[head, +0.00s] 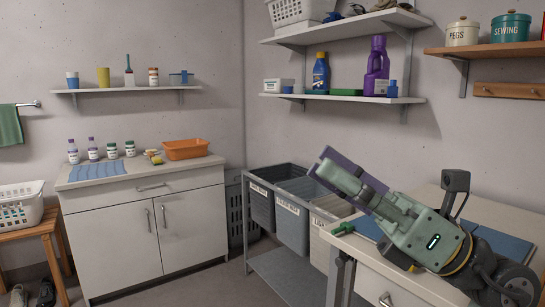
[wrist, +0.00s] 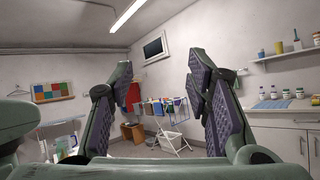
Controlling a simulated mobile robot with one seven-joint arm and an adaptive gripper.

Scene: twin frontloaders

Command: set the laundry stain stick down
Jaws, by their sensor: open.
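My gripper (head: 335,170) is raised above the left end of the right-hand table in the head view, pointing up and left. In the wrist view its two purple-padded fingers (wrist: 160,72) stand wide apart with nothing between them. I cannot pick out the laundry stain stick for certain in either view. A small green item (head: 343,229) lies at the left edge of the right-hand table, below my gripper; I cannot tell what it is. My arm hides part of that table.
A white cabinet (head: 140,240) carries several bottles, a blue cloth (head: 97,170) and an orange basket (head: 186,150). Labelled grey bins (head: 292,226) stand in the corner. Shelves (head: 345,97) hold detergent bottles above. A drying rack (wrist: 170,138) shows in the wrist view.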

